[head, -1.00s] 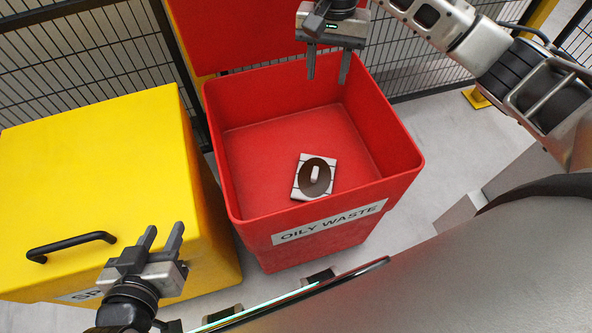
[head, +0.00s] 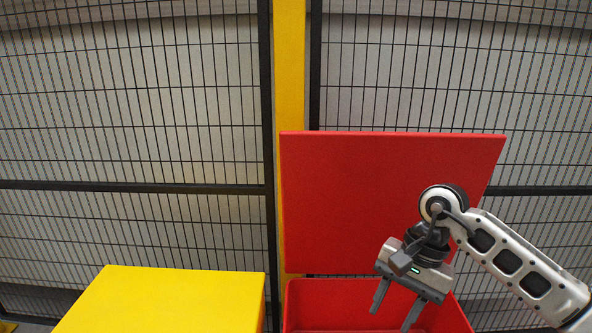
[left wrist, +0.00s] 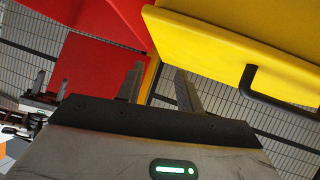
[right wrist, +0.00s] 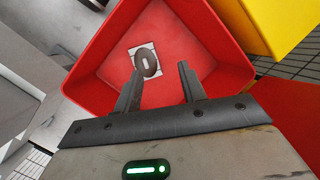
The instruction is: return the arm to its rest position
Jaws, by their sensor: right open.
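My right gripper (head: 394,313) is open and empty, fingers down, over the red bin (head: 350,288) and in front of its raised red lid (head: 375,190). The right wrist view shows its two fingers (right wrist: 160,78) apart, with the bin (right wrist: 203,35) beyond them. A white square piece with a dark round patch (right wrist: 147,62) lies inside on the bin's floor, apart from the fingers. My left gripper is outside the head view. In the left wrist view its fingers (left wrist: 160,78) are apart with nothing between them.
A closed yellow bin (head: 165,300) stands left of the red one; its black handle (left wrist: 250,85) shows in the left wrist view. A dark mesh fence (head: 130,120) with a yellow post (head: 289,70) stands behind the bins.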

